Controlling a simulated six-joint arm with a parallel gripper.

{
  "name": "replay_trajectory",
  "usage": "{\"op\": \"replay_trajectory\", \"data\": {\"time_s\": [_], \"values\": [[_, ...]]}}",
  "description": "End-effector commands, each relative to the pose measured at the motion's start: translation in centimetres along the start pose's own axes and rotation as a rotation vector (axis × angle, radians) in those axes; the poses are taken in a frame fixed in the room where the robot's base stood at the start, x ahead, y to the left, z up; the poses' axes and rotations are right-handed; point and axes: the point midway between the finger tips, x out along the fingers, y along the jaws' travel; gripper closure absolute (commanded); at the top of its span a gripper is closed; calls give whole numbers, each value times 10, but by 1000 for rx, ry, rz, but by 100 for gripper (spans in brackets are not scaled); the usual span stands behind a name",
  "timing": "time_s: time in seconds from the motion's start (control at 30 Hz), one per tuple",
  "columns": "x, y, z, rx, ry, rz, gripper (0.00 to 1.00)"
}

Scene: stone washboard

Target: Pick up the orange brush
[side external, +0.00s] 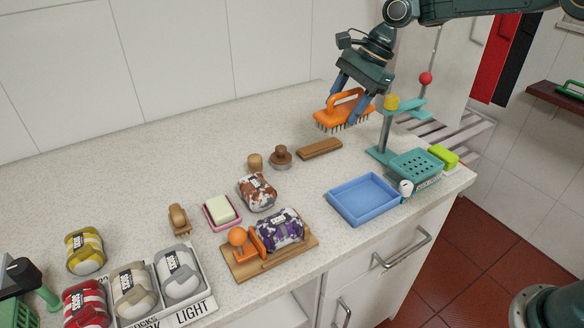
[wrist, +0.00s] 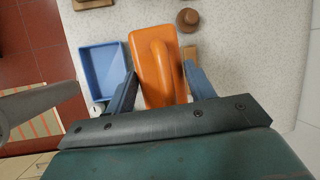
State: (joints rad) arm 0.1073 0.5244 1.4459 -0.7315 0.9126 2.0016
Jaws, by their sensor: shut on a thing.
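The orange brush (side external: 343,112) has an arched handle on top and dark bristles below. My gripper (side external: 347,103) is shut on it and holds it above the counter, bristles down. In the wrist view the orange brush (wrist: 158,65) sits between the two blue fingers of my gripper (wrist: 160,85). The fingertips reach its two sides. Part of its near end is hidden by the gripper body.
A wooden block (side external: 320,149) and a round brown brush (side external: 281,157) lie below and left. A blue tray (side external: 363,198) is in front. A teal stand (side external: 384,140) with a red ball rises close to the right. The counter behind is clear.

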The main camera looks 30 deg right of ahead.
Motion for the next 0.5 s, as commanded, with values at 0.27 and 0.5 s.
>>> {"op": "replay_trajectory", "data": {"time_s": [0.27, 0.5], "values": [[-41, -10, 17, -2, 0, -3, 71], [-55, -12, 22, 0, 1, -1, 71]]}}
